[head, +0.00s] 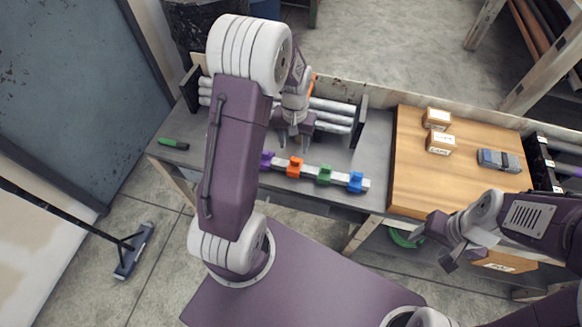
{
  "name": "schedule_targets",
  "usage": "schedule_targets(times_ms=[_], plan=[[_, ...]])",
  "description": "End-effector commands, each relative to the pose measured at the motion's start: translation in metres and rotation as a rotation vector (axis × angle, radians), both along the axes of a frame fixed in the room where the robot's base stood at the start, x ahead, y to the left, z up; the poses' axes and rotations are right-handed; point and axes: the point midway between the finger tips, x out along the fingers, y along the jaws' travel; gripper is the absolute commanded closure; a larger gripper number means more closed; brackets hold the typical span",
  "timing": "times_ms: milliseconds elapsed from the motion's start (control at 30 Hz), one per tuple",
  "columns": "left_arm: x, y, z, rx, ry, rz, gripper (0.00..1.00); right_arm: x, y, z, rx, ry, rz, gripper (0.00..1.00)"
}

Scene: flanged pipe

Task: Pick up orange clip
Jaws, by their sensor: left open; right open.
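The orange clip (295,166) sits on a pale rail (310,173) near the front edge of the grey workbench. It is between a purple clip (267,160) on its left and a green clip (324,175) on its right; a blue clip (356,181) is at the right end. My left gripper (295,139) is open and points down, behind and apart from the orange clip in the picture. My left arm hides the rail's left part. My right gripper (432,245) is open and empty, in front of the bench at the right.
White pipes (332,115) lie in a rack behind my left gripper. A green-handled tool (173,143) lies at the bench's left end. A wooden board (410,165) at the right holds small boxes (440,143) and a blue-grey object (499,160). Bench space between rack and board is clear.

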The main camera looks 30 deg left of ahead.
Motion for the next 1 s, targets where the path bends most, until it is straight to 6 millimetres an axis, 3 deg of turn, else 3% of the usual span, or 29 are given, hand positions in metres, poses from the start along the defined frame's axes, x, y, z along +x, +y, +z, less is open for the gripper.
schedule_targets(times_ms=[167, 367, 567, 800, 1000], plan=[[0.008, 0.008, -0.011, 0.000, 0.010, 0.017, 0.47, 0.000, 0.000, -0.002, 0.000, -0.001, 0.000, 0.41], [0.007, 0.007, -0.041, 0.000, 0.010, 0.016, 0.47, 0.000, 0.000, -0.003, 0.000, -0.001, 0.000, 0.41], [0.007, 0.006, -0.050, 0.000, 0.009, 0.015, 0.47, 0.000, 0.000, -0.002, 0.000, -0.001, 0.000, 0.41], [0.005, 0.003, -0.091, 0.000, 0.009, 0.014, 0.47, 0.000, 0.000, -0.002, 0.000, 0.000, 0.000, 0.41], [0.006, 0.003, -0.098, 0.001, 0.005, 0.015, 0.47, 0.000, 0.000, -0.002, 0.000, 0.000, 0.000, 0.41]])
